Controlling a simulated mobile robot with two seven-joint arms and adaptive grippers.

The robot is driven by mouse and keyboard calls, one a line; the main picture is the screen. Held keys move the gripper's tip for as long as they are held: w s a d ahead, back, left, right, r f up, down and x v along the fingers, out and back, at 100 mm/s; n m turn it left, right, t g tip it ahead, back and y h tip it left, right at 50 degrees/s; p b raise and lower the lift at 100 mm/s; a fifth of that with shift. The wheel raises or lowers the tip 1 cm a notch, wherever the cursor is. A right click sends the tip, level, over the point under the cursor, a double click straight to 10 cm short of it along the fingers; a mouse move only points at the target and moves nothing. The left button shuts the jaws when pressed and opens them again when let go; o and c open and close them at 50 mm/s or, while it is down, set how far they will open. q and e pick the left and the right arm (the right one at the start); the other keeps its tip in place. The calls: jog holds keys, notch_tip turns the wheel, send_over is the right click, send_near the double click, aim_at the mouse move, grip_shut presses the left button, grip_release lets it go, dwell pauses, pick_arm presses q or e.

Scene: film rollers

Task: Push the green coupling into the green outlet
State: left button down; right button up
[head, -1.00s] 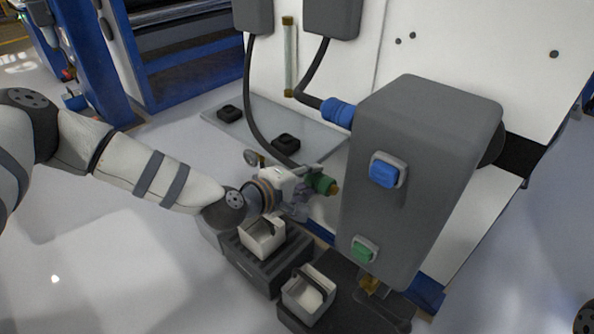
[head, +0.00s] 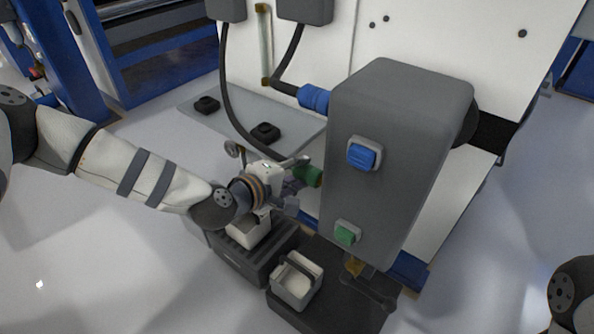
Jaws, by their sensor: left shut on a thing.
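The green coupling (head: 309,176) is at the end of a black hose and points right. My left gripper (head: 289,186) is shut on it, or on the hose end just behind it. The coupling's front end meets the left edge of the grey box (head: 405,110) in the picture, and its brass tip does not show. The green outlet itself is not visible, so I cannot tell whether the tip is inside it. My right gripper is out of view; only part of my right arm (head: 565,290) shows at the right edge.
A blue coupling (head: 314,98) sits at the box's left side, higher up. The box front has a blue button (head: 361,154) and a green button (head: 346,233). Below stand a white bin (head: 296,281) and dark crates. A grey plate (head: 200,122) with two black pieces lies behind.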

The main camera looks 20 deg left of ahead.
pick_arm(q)
jog(key=shift+s+d, duration=0.3)
jog(key=shift+d, duration=0.45)
pick_arm(e)
jog(key=shift+w+r, duration=0.1)
jog(key=shift+r, duration=0.05)
pick_arm(q)
jog(key=c, duration=1.1)
grip_release()
jog(key=shift+d, duration=0.1)
jog(key=shift+s, duration=0.15)
